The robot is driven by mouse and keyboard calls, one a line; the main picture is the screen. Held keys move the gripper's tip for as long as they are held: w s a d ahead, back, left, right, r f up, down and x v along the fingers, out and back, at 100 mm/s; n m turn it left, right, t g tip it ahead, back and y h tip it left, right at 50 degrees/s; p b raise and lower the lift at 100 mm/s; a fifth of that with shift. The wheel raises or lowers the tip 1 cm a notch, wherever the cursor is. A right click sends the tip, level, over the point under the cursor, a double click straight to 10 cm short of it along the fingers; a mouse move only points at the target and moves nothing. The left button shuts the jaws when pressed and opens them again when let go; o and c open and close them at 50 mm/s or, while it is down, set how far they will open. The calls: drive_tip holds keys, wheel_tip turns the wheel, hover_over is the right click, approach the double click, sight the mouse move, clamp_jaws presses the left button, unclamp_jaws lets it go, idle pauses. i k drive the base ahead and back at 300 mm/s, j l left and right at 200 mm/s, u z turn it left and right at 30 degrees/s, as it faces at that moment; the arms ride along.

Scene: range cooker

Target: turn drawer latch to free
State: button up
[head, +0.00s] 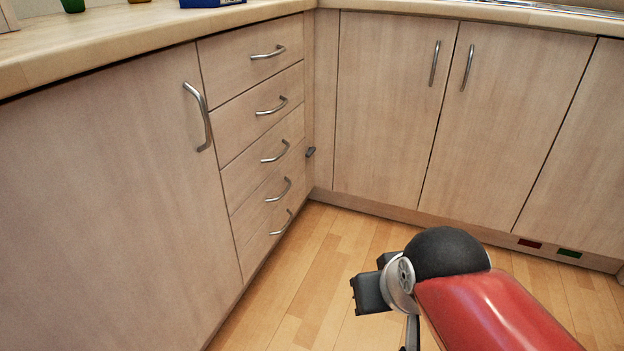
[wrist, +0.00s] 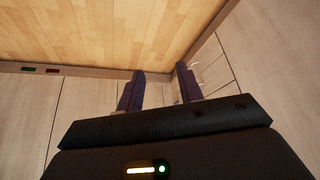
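The small dark grey latch (head: 310,152) sticks out at the right edge of the drawer stack, at the narrow corner panel, in the head view. It is too small to tell which way it is turned. The drawers (head: 254,90) beside it look closed, each with a curved metal handle. My gripper (wrist: 159,76) shows in the wrist view with its two dark fingers spread apart and nothing between them. It is apart from the drawer fronts. I cannot make out the latch in the wrist view. In the head view the fingers cannot be clearly told.
A cabinet door (head: 110,190) stands left of the drawers. Two doors with upright handles (head: 435,63) are on the right. A worktop (head: 130,35) runs above. The wooden floor (head: 300,270) is clear. Red and green vents (head: 529,243) sit in the plinth.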

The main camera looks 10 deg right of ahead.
sight(311, 150)
drive_tip(key=i+j, duration=0.1)
drive_tip(key=i, duration=0.3)
drive_tip(key=i+j+z, duration=0.15)
drive_tip(key=i, duration=0.7)
drive_tip(key=i+j+z, duration=0.15)
drive_tip(key=i, duration=0.3)
